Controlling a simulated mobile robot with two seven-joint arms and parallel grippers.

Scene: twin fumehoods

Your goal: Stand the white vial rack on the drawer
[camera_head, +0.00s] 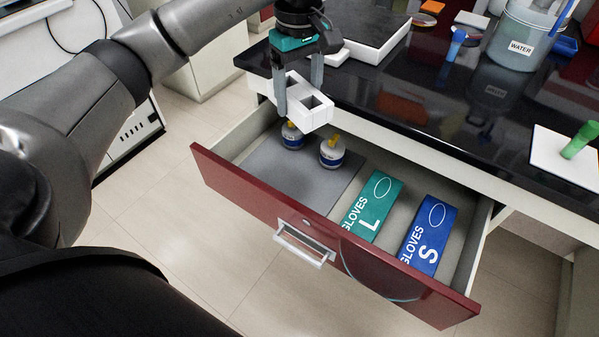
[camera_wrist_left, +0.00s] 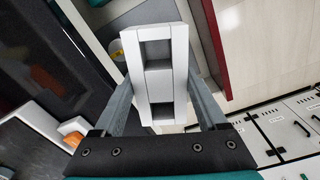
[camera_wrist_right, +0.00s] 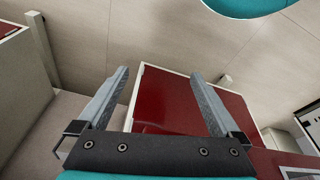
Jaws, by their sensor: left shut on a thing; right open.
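The white vial rack (camera_head: 303,104) is a small white block with square openings. My left gripper (camera_head: 299,92) is shut on it and holds it above the back left part of the open drawer. In the left wrist view the rack (camera_wrist_left: 156,75) sits between both fingers of the left gripper (camera_wrist_left: 160,100), its openings facing the camera. The drawer (camera_head: 300,240) has a dark red front and is pulled out. My right gripper (camera_wrist_right: 158,95) is open and empty in the right wrist view, with a red panel behind it; I cannot see it in the head view.
In the drawer are a grey mat (camera_head: 285,175), two yellow-topped jars, one of them near the middle (camera_head: 332,153), a green glove box (camera_head: 372,205) and a blue glove box (camera_head: 429,235). The dark counter (camera_head: 430,120) behind holds a water container (camera_head: 520,45) and a white tile (camera_head: 560,155).

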